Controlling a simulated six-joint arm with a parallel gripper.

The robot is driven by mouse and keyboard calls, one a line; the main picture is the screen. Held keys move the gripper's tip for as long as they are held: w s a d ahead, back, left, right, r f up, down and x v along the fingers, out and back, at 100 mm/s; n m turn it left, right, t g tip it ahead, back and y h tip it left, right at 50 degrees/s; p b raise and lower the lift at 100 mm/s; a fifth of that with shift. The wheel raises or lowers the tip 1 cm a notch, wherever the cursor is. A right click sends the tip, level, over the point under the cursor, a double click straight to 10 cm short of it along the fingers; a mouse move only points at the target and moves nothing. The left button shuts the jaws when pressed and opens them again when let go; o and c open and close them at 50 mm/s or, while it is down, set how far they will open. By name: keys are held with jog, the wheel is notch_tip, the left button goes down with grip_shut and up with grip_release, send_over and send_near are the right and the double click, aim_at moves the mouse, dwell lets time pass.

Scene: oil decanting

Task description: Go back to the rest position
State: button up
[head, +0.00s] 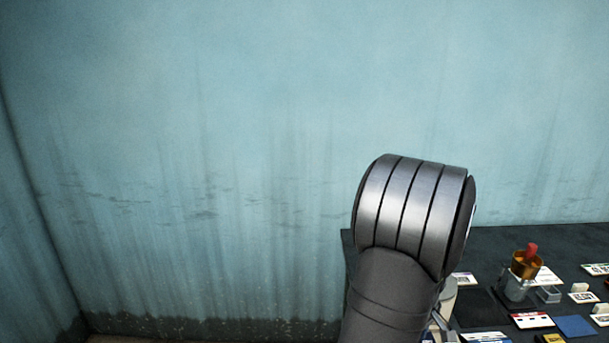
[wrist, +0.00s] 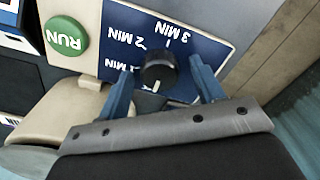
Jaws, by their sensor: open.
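In the wrist view my gripper (wrist: 161,66) is open, with one blue finger on each side of a black dial knob (wrist: 158,72). Small gaps show between the fingers and the knob, and nothing is held. The knob sits on a dark blue panel (wrist: 215,45) with upside-down 1, 2 and 3 MIN labels. A pale mark on the knob points toward the bottom of the picture. A green RUN button (wrist: 66,36) is to the left. In the head view my arm hides the dial, and I cannot make out the gripper there.
The dark table (head: 480,240) is at the lower right. On it are a copper-brown cup (head: 526,265) with a red piece on top, in a grey holder (head: 515,288), a blue square (head: 575,326) and several labelled cards. The teal wall (head: 200,120) behind is bare.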

jog(key=shift+r, duration=0.15)
notch_tip(320, 180, up, 17)
notch_tip(320, 180, down, 17)
jog(key=shift+f, duration=0.1)
jog(key=shift+m, duration=0.3)
jog(key=m, duration=1.2)
jog(key=shift+m, duration=2.5)
